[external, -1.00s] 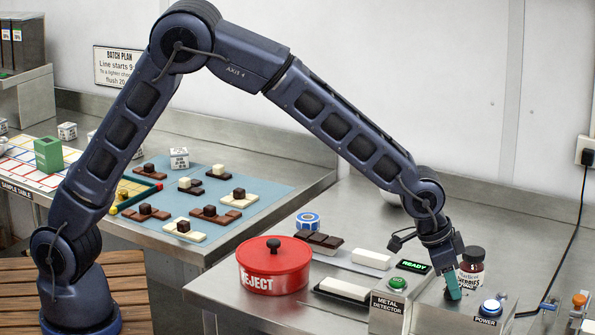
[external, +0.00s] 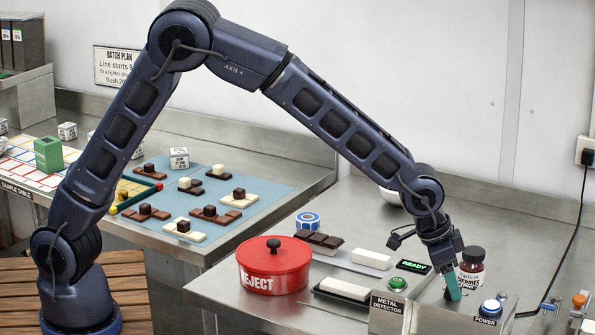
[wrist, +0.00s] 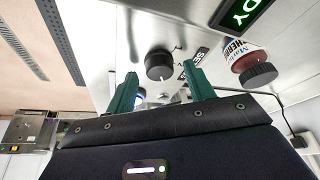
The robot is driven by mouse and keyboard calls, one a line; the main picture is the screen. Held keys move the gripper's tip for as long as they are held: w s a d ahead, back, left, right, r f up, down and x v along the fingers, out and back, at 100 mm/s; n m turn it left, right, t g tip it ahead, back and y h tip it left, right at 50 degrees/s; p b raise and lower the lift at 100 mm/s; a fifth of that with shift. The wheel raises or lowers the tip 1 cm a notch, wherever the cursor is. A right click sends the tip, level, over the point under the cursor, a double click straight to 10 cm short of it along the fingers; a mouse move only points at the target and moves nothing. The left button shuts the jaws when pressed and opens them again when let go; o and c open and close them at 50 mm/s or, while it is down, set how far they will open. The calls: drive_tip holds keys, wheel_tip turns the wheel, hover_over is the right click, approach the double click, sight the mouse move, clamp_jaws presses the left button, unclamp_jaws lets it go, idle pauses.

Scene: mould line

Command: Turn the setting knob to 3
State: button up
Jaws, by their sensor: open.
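The setting knob (wrist: 159,65) is a round black knob on the metal panel in the wrist view. A small pale mark shows on it, but I cannot read its setting; no numeral 3 is legible. In the external view the knob (external: 449,295) is mostly hidden by my fingers. My gripper (external: 453,286) points down at the metal detector's box (external: 388,318). In the wrist view my gripper (wrist: 160,82) has its two green fingers apart, with the knob between and beyond them. I see no contact with it.
A lit READY display (external: 412,267), a green button (external: 397,284) and a blue power button (external: 490,308) surround the knob area. The red reject pot (external: 272,268) is further left.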

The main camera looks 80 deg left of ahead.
drive_tip(key=v, duration=1)
drive_tip(key=shift+s, duration=0.1)
drive_tip(key=s+a+r+n, duration=0.1)
drive_tip(key=s+a+r, duration=0.65)
drive_tip(key=s, duration=0.35)
drive_tip(key=s+a+r+n, duration=0.1)
drive_tip(key=s+a+r, duration=0.5)
drive_tip(key=s+a, duration=0.4)
drive_tip(key=s+a+f, duration=0.1)
drive_tip(key=s+a, duration=0.2)
drive_tip(key=s, duration=1)
drive_tip(key=s+a+f+n+y, duration=0.1)
drive_tip(key=s+a, duration=0.3)
drive_tip(key=s, duration=0.9)
drive_tip(key=shift+a+f, duration=0.2)
drive_tip(key=shift+f, duration=0.2)
